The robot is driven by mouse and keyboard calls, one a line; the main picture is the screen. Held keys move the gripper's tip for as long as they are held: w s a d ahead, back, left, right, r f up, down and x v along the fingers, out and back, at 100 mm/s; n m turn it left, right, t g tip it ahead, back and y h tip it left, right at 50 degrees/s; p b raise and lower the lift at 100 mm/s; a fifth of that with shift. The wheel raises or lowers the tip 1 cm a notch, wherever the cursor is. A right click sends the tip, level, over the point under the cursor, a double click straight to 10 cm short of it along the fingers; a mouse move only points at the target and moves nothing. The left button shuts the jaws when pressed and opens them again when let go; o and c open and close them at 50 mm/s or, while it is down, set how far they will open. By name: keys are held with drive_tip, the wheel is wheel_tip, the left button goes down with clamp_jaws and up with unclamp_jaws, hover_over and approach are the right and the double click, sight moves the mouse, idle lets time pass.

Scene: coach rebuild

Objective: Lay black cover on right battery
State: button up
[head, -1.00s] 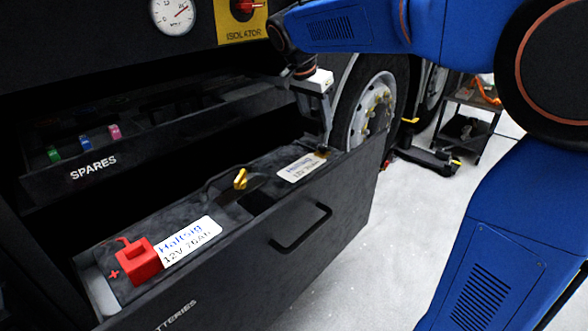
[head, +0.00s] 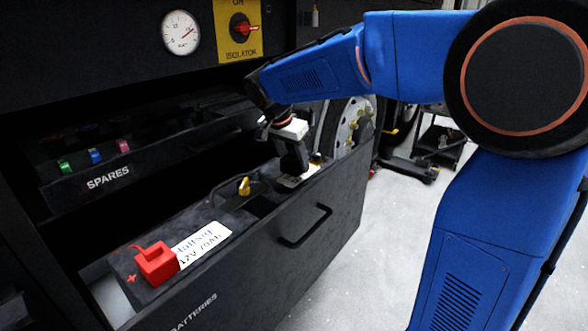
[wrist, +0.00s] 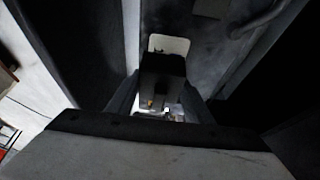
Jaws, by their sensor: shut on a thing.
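My gripper (head: 293,165) hangs over the far right end of the open battery drawer (head: 270,245). In the wrist view my gripper (wrist: 162,108) is shut on a dark block, the black cover (wrist: 163,68). The right battery's white label (head: 299,181) lies just below and partly behind my gripper; it also shows past the cover in the wrist view (wrist: 169,44). Whether the cover touches the right battery cannot be told. The left battery (head: 205,230) has a white label and a red cover (head: 156,263) at its near end, beside a red plus mark.
The spares drawer (head: 115,178), with small coloured parts, is behind. A wheel (head: 350,125) is close behind my gripper. A gauge (head: 180,32) and red isolator switch (head: 243,30) are above.

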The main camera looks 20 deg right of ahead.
sight(294, 179)
drive_tip(key=shift+f, duration=1.45)
drive_tip(key=shift+f, duration=0.1)
drive_tip(key=o, duration=1)
drive_tip(key=v, duration=1.2)
drive_tip(key=shift+d+r, duration=0.1)
drive_tip(key=shift+r, duration=0.1)
